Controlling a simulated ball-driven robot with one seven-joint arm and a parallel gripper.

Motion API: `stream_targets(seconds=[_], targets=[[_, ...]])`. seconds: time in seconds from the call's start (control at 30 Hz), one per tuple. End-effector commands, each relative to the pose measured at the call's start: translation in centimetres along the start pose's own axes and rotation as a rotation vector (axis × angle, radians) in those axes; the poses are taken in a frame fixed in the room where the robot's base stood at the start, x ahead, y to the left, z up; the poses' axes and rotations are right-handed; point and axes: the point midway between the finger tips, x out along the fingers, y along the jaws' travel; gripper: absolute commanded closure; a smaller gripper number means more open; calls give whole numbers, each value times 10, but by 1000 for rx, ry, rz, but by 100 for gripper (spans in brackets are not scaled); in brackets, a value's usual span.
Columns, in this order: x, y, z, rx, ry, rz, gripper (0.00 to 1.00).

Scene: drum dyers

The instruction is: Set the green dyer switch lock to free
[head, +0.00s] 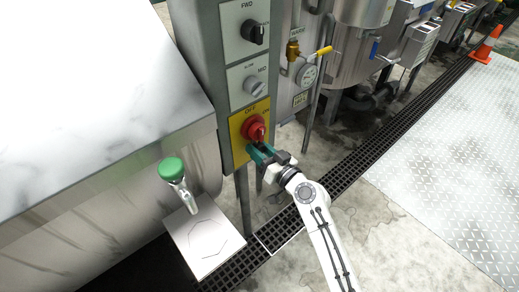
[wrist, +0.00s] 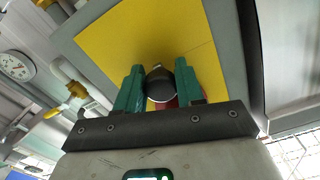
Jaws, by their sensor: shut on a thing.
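A red rotary switch (head: 253,125) sits on a yellow plate (head: 237,130) marked OFF, low on the grey control column. The yellow plate also fills the upper middle of the wrist view (wrist: 120,40). My gripper (head: 259,149) is at the lower edge of the red switch. In the wrist view its teal fingers (wrist: 160,82) are shut on a dark rounded piece (wrist: 161,92), with some red showing behind it. I cannot tell whether this piece is the lock or part of the switch handle. The fingers hide much of it.
A black FWD knob (head: 252,33) and a grey knob (head: 255,86) sit above on the column. A green-topped lever (head: 171,168) stands left of my gripper. Pipes with a yellow-handled valve (head: 322,51) are at right. Floor along the drain grate (head: 352,165) is clear.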

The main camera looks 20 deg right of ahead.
Motion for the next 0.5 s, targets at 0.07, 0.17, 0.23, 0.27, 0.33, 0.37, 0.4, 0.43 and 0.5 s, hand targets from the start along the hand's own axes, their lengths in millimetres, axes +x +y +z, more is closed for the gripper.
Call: stream_targets(seconds=[0.07,0.17,0.23,0.27,0.33,0.37,0.4,0.43,0.5], targets=[[0,0,0,0,0,0,100],[0,0,0,0,-1,0,100],[0,0,0,0,-1,0,100],[0,0,1,0,-1,0,100],[0,0,2,0,-1,0,100],[0,0,2,0,-2,0,100],[0,1,4,0,-2,0,100],[0,1,6,0,-2,0,100],[0,3,11,0,-2,-1,100]])
